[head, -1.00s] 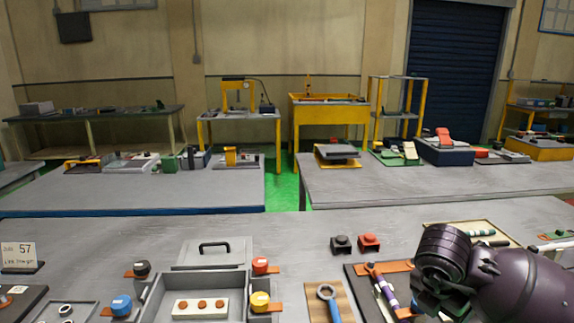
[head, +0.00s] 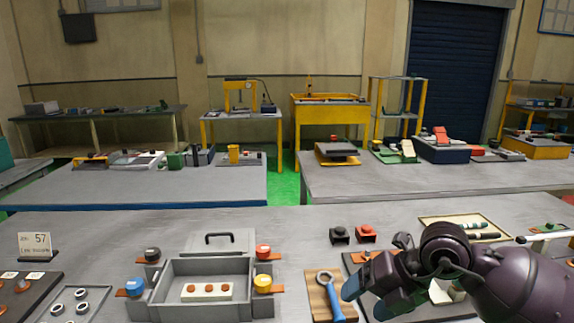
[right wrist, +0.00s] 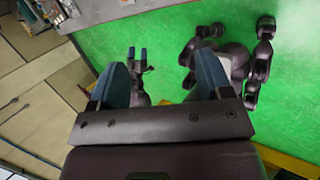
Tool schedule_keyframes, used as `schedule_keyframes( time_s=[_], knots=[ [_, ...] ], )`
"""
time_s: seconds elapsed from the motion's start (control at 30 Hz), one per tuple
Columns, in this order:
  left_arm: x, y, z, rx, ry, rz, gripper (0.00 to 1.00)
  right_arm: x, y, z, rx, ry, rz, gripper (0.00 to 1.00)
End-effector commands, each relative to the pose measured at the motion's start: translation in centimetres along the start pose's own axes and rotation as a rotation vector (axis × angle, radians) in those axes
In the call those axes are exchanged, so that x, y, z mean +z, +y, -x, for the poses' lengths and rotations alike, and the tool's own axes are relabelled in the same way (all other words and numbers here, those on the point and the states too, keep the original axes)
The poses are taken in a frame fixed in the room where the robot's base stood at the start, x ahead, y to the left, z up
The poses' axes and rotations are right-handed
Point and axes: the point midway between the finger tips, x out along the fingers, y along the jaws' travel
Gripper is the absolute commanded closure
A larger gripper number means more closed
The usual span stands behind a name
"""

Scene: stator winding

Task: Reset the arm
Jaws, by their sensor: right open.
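My right gripper (head: 373,292) is at the lower right of the head view, over the front table. Its blue fingers point down and left, beside the blue-handled ring tool (head: 333,297). In the right wrist view its two fingers (right wrist: 161,88) stand wide apart with nothing between them. That view looks onto green floor. My left gripper (right wrist: 138,54) shows small in the right wrist view, with its two blue fingertips apart and nothing visible between them. It is outside the head view. The right arm partly hides a dark tray with orange parts.
A grey open box (head: 160,300) holds a white block (head: 206,291), with coloured knobs around it and a lid (head: 219,242) behind. The table's rear centre is clear.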

Motion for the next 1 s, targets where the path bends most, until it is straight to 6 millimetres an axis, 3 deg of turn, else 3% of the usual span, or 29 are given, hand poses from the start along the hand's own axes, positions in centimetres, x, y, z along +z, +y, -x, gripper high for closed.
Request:
schedule_keyframes(
  time_s=[0.1,0.3,0.4,0.5,0.67,0.8,0.9,1.0],
  knots=[
    [0.3,0.0,0.2,-0.001,-0.006,0.001,0.29,-1.0,4.0,0.0,0.278,0.051,0.057,0.28],
    [1.0,-0.1,0.5,-0.003,-0.020,0.002,0.29,-1.1,9.0,2.0,0.753,0.027,0.019,0.28],
    [1.1,-0.1,0.5,-0.003,-0.023,0.002,0.29,-0.2,9.9,3.3,0.965,-0.036,-0.075,0.28],
    [1.1,-0.1,0.5,-0.003,-0.022,0.002,0.29,1.3,9.5,4.4,1.142,-0.127,-0.218,0.28],
    [0.9,-0.1,0.3,-0.002,-0.017,0.001,0.29,4.2,5.7,4.8,1.323,-0.306,-0.541,0.28],
    [0.7,-0.1,0.2,-0.001,-0.013,0.001,0.29,5.5,-0.5,3.1,1.368,-0.460,-0.902,0.28],
    [0.5,0.0,0.1,-0.001,-0.010,0.000,0.29,5.0,-6.0,0.6,1.337,-0.546,-1.189,0.28],
    [0.4,0.0,0.1,-0.001,-0.008,0.000,0.29,3.1,-11.2,-2.2,1.280,-0.593,-1.459,0.28]
  ],
)
